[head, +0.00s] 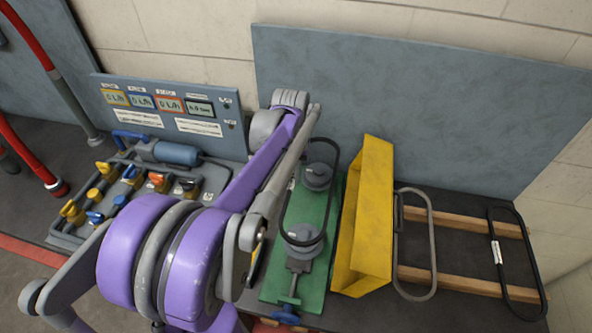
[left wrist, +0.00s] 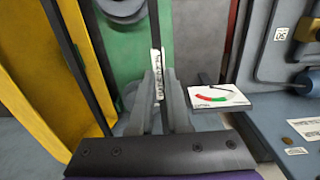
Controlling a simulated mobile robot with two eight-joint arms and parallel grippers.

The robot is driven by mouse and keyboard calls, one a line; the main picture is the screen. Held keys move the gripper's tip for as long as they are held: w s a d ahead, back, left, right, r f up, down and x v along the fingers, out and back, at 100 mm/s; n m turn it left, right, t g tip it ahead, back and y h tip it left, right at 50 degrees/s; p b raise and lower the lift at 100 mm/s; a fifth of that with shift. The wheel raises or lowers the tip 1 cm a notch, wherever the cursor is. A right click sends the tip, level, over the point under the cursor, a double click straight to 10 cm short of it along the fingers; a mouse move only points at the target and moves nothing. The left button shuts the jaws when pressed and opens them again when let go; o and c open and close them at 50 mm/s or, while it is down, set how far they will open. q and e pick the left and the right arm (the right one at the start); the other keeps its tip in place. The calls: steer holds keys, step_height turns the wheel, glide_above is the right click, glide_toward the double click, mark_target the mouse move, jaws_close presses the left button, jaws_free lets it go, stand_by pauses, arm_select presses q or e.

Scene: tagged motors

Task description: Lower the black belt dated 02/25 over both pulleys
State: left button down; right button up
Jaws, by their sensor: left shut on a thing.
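A black belt (head: 337,165) forms a long loop that frames both grey pulleys, the far one (head: 317,177) and the near one (head: 303,236), on a green base (head: 325,240). I cannot tell how high it is above them. My left gripper (left wrist: 157,90) is shut on the belt's strand at its white tag (left wrist: 157,62); the writing is too small to read surely. The other strand (left wrist: 78,70) runs beside the yellow panel. In the head view my arm largely hides the left gripper's fingers (head: 292,182). My right gripper is out of view.
A yellow angled guard (head: 366,215) stands close right of the green base. Beyond it, a grey belt (head: 415,245) and another black tagged belt (head: 500,265) lie on wooden rails (head: 460,282). A valve panel (head: 150,190) is at left. A small gauge plate (left wrist: 218,96) is beside the fingers.

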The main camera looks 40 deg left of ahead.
arm_select(q)
steer(key=shift+w+f+b, duration=0.1)
steer(key=shift+f+b, duration=2.35)
steer(key=shift+f, duration=2.25)
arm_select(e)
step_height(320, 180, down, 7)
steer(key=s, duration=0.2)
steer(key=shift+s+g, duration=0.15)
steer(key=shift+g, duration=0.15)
arm_select(q)
steer(key=c, duration=0.8)
jaws_free()
step_height(320, 180, up, 11)
steer(key=shift+a+f+p, duration=0.1)
steer(key=shift+p, duration=0.25)
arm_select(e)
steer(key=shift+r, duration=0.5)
